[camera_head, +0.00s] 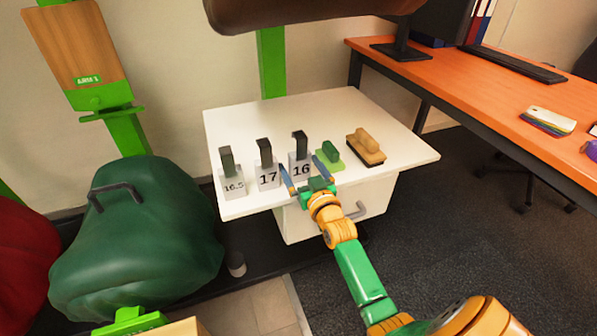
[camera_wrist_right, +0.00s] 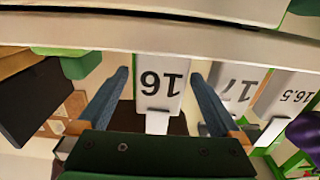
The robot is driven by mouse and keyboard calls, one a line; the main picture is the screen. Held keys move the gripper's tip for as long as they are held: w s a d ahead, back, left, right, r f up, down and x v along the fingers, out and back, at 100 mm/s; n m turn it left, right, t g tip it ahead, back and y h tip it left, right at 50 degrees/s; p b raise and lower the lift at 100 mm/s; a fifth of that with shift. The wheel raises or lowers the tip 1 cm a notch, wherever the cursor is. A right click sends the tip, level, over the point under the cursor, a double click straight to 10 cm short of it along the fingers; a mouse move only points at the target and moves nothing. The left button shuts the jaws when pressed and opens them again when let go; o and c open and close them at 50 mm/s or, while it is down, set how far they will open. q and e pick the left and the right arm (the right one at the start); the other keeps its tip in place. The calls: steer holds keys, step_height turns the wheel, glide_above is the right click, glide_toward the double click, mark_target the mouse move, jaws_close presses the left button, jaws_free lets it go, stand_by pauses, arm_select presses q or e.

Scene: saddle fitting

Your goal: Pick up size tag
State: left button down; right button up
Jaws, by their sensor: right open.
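Three white size tags with dark upright handles stand in a row on the white cabinet top: 16.5 (camera_head: 232,184), 17 (camera_head: 267,177) and 16 (camera_head: 301,170). My right gripper (camera_head: 304,174) is open at the cabinet's front edge, its blue fingers spread on either side of the 16 tag. In the right wrist view, the 16 tag (camera_wrist_right: 162,80) appears upside down between the open fingertips (camera_wrist_right: 160,77), with gaps on both sides. The 17 tag (camera_wrist_right: 234,90) and 16.5 tag (camera_wrist_right: 290,97) stand to its right there. My left gripper is not in view.
A green brush-like block (camera_head: 330,156) and a wooden-handled brush (camera_head: 367,149) stand right of the tags. The white cabinet top (camera_head: 245,122) is clear behind them. A green covered saddle shape (camera_head: 140,235) is at left, an orange desk (camera_head: 480,95) at right.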

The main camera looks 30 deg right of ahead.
mark_target(302, 155)
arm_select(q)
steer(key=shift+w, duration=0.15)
arm_select(e)
steer(key=c, duration=1.5)
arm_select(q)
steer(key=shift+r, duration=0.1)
arm_select(e)
steer(key=shift+o, duration=0.2)
steer(key=shift+r, duration=0.1)
